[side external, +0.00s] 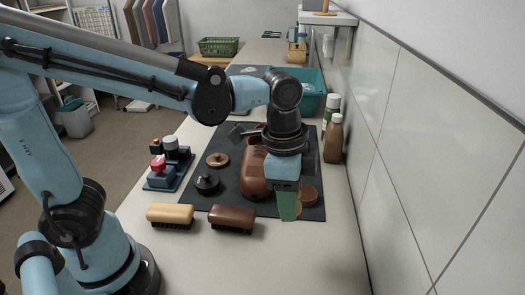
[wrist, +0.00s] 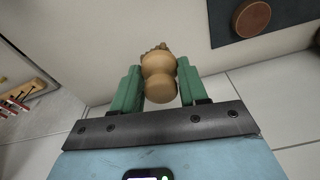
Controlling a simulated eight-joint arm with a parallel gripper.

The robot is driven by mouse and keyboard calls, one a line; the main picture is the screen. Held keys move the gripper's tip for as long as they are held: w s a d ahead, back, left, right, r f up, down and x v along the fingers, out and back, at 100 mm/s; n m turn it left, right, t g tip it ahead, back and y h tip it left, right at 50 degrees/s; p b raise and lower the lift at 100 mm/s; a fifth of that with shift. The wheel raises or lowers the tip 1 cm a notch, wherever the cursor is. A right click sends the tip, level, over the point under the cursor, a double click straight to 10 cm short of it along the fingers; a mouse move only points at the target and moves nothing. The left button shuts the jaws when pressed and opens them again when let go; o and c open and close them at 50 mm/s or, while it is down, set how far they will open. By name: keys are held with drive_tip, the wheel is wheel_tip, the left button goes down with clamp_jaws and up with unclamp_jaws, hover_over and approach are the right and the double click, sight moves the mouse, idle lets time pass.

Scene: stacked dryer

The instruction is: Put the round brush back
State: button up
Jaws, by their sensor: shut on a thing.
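My gripper (side external: 287,212) points down over the right front part of the dark mat, near the tiled wall. In the wrist view my gripper (wrist: 159,88) has its green fingers shut on the round brush (wrist: 158,66), a tan wooden piece with a rounded knob. The knob end faces the camera; most of the bristle end is hidden behind it. In the side view the fingers mostly hide the brush. A blue stand (side external: 158,184) with several round-topped items sits left of the mat.
The dark mat (side external: 235,140) holds a brown shoe (side external: 255,176), a black round piece (side external: 207,184), a tan one (side external: 218,160) and a brown disc (side external: 309,195). Two block brushes (side external: 171,214) (side external: 232,217) lie in front. Bottles (side external: 333,140) and a teal bin (side external: 313,90) stand behind.

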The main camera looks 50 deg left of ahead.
drive_tip(key=s+d+m, duration=0.2)
drive_tip(key=s+d, duration=0.1)
drive_tip(key=d, duration=0.1)
drive_tip(key=shift+m, duration=0.3)
drive_tip(key=w+a+f, duration=0.3)
drive_tip(key=w+a, duration=0.1)
drive_tip(key=w+a+f, duration=0.4)
drive_tip(key=shift+w+a+f, duration=0.1)
drive_tip(key=shift+a+f, duration=0.05)
drive_tip(key=shift+f, duration=0.1)
drive_tip(key=shift+a+f, duration=0.1)
drive_tip(key=shift+f, duration=1.95)
drive_tip(key=shift+f, duration=0.1)
drive_tip(key=o, duration=1)
